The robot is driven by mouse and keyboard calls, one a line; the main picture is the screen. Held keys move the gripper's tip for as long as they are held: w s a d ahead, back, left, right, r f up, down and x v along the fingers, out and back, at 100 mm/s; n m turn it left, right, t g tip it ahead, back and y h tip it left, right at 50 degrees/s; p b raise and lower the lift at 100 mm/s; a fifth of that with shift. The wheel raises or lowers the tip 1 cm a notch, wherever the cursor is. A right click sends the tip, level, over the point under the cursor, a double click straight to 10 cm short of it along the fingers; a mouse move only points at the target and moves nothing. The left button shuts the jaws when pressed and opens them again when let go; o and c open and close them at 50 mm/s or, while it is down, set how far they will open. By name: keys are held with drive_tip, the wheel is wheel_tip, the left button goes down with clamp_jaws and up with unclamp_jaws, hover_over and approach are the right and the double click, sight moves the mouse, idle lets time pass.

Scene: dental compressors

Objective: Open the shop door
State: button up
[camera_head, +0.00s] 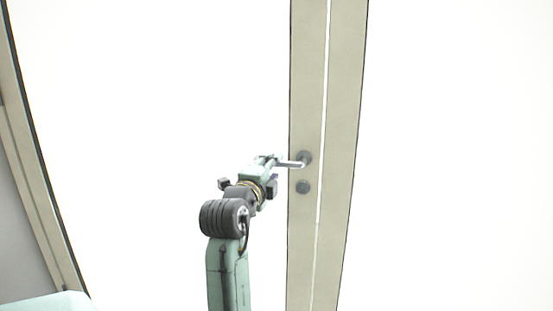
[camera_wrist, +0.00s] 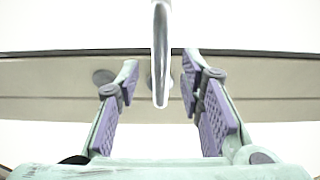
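The shop door (camera_head: 306,240) is a tall beige frame strip with a bright white pane to its left. Its silver lever handle (camera_head: 291,164) points left from a round mount, with a round lock (camera_head: 303,187) below it. My gripper (camera_head: 277,162) is at the handle's free end. In the wrist view my gripper (camera_wrist: 159,66) is open, with one purple-padded finger on each side of the lever (camera_wrist: 160,60). Gaps show between lever and pads, so they look apart. The door frame (camera_wrist: 60,78) lies beyond the fingers, and the lever partly hides its mount.
A second beige frame strip (camera_head: 345,120) stands right of the door edge, across a thin bright gap. Another beige frame post (camera_head: 35,165) stands at the far left. The panes are washed out white, so nothing beyond them shows.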

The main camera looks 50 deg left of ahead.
drive_tip(key=shift+p+x, duration=0.35)
drive_tip(key=shift+x, duration=1.35)
clamp_jaws()
